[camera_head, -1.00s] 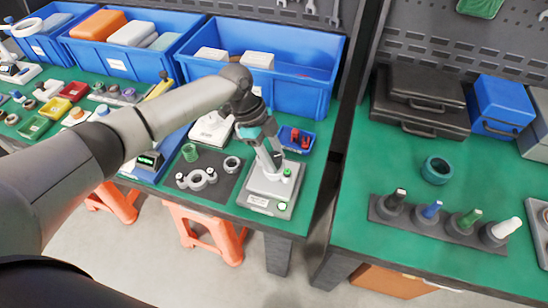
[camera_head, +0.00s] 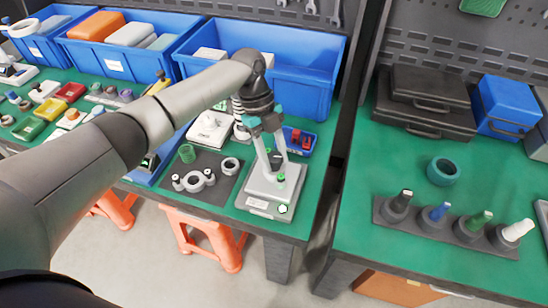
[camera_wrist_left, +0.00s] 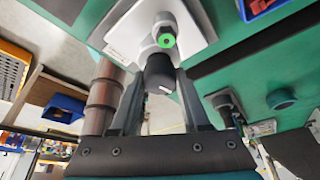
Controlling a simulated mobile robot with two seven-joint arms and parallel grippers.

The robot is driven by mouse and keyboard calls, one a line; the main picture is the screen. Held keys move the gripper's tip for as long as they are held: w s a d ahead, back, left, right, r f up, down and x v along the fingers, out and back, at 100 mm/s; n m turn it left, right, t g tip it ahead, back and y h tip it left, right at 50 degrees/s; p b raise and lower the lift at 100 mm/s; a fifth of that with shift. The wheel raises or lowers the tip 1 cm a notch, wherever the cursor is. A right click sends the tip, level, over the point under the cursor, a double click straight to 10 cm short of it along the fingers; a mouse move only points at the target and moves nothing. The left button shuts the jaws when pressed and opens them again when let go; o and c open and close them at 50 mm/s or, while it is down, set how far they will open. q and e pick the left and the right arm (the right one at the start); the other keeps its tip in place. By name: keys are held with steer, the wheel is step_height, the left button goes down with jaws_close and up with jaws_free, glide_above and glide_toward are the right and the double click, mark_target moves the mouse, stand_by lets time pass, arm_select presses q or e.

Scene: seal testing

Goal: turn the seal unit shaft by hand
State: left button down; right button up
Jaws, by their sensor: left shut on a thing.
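The seal unit (camera_head: 259,203) is a light grey box-shaped base near the front edge of the left bench, with a green indicator at its front. My left gripper (camera_head: 274,176) points down over it. In the left wrist view, a dark round knob with a white mark, the seal unit shaft's top (camera_wrist_left: 160,73), sits between the fingers of my left gripper (camera_wrist_left: 160,80), which is shut on it. A green-faced fitting (camera_wrist_left: 166,40) stands beside the knob on the unit's pale plate. The lower shaft is hidden. My right gripper is not in view.
A dark mat with grey rings (camera_head: 195,181) and a green spring (camera_head: 187,153) lies left of the unit. A small blue bin (camera_head: 299,141) with red parts stands behind it. Large blue bins line the back. A rack of colour-topped tools (camera_head: 442,226) is on the right bench.

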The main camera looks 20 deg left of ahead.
arm_select(q)
steer(key=shift+m+g+y+b, duration=0.35)
steer(key=shift+m+b, duration=0.25)
steer(key=shift+m, duration=0.65)
steer(key=shift+m+g+y+b, duration=0.3)
steer(key=shift+m+b, duration=0.25)
steer(key=shift+m, duration=0.7)
steer(key=shift+m+y, duration=0.25)
steer(key=shift+m, duration=0.15)
steer(key=shift+c, duration=1.9)
jaws_free()
steer(key=p+v, duration=0.2)
steer(key=v, duration=1.3)
